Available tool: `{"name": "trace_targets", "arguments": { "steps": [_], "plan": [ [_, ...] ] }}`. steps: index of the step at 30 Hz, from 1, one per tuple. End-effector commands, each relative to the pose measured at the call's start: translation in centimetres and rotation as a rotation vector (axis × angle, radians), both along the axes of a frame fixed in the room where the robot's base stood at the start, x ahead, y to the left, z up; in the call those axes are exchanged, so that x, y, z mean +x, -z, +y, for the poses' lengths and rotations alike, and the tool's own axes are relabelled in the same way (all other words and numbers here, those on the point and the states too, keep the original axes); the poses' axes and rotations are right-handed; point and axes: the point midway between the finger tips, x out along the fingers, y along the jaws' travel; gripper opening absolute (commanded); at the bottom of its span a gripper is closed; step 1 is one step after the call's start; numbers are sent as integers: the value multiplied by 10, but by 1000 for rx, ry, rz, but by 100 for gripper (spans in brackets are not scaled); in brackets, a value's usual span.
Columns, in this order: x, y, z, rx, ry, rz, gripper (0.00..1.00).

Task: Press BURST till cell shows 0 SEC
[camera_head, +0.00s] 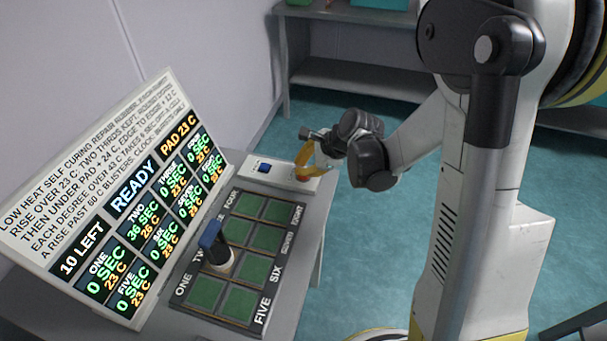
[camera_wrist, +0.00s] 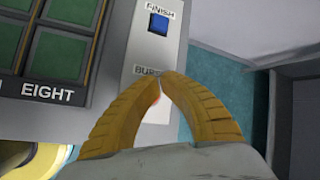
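In the wrist view the fingertips (camera_wrist: 161,76) cover part of the BURST label (camera_wrist: 146,70). An orange-red BURST button (camera_wrist: 154,98) shows partly between the fingers. I cannot tell whether the tips touch it. The display board (camera_head: 150,205) reads 10 LEFT, READY and PAD 23 C. Cell TWO (camera_head: 141,225) shows 36 SEC, 26 C. Cells ONE, THREE, FIVE and SIX show 0 SEC.
A blue FINISH button (camera_wrist: 158,24) sits on the same box, apart from the fingers. A blue-handled piece (camera_head: 215,242) stands upright on the tray of green pads (camera_head: 258,302), around position TWO. A grey shelf (camera_head: 350,78) stands behind.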

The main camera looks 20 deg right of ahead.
Motion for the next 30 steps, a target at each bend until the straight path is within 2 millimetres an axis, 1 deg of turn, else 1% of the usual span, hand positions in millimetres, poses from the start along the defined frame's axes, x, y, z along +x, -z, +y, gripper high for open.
{"name": "trace_targets", "arguments": {
  "steps": [18, 30],
  "plan": [
    [0, 8, 0, -1, 0, 0, 0],
    [0, 8, 0, -1, 0, 0, 0]
  ]
}}
